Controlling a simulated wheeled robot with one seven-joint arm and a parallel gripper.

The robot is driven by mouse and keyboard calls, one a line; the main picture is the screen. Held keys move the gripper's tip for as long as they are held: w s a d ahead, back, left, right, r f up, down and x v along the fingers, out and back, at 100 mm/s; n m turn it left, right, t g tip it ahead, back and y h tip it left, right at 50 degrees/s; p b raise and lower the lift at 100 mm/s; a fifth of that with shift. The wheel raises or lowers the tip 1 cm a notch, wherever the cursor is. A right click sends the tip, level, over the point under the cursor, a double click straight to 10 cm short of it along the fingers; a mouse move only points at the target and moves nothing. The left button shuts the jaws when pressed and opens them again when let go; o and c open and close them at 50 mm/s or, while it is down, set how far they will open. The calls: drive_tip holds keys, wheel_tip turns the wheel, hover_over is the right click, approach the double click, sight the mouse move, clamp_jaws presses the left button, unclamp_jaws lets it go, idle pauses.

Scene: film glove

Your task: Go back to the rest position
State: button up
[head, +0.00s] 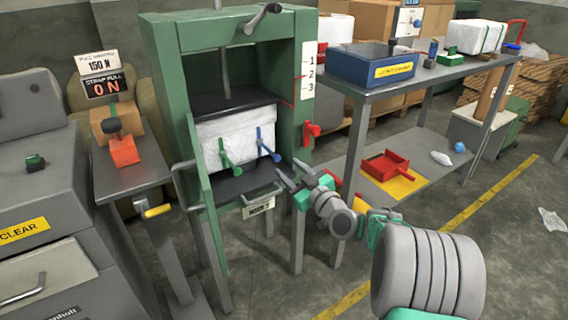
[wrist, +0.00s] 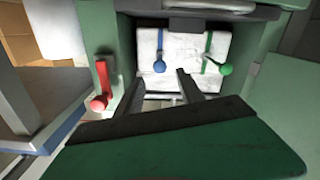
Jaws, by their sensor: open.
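My gripper (head: 288,169) is open and empty, in front of the right side of the green baling press (head: 168,58). In the wrist view its two dark fingers (wrist: 160,76) stand apart, with the white wrapped bale (wrist: 190,50) beyond them. The bale (head: 228,130) sits inside the press under a dark plate. No contact between my fingers and the bale shows.
The press door (head: 203,200) stands open at left. A red lever (head: 311,131) juts from the right post near my gripper. Floor at right is mostly clear.

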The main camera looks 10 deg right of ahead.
drive_tip(key=s+a+r+g+p, duration=0.2)
drive_tip(key=a+r+g+p, duration=0.3)
drive_tip(key=r+p, duration=0.4)
drive_tip(key=s+r+m+g+h+p, duration=0.2)
drive_tip(key=s+r+g+p, duration=0.1)
drive_tip(key=s+p, duration=0.4)
drive_tip(key=s+r+m+g+h+p, duration=0.1)
drive_tip(key=s+r+m+g+p, duration=0.1)
drive_tip(key=s+r+p, duration=0.4)
drive_tip(key=s+r+m+g+h+p, duration=0.2)
drive_tip(key=s+r+g+p, duration=0.2)
drive_tip(key=s, duration=1)
drive_tip(key=r+p, duration=0.1)
drive_tip(key=p, duration=0.2)
drive_tip(key=shift+d+r+m+h+p, duration=0.15)
drive_tip(key=shift+d+m+h+p, duration=0.15)
drive_tip(key=shift+d+p, duration=0.1)
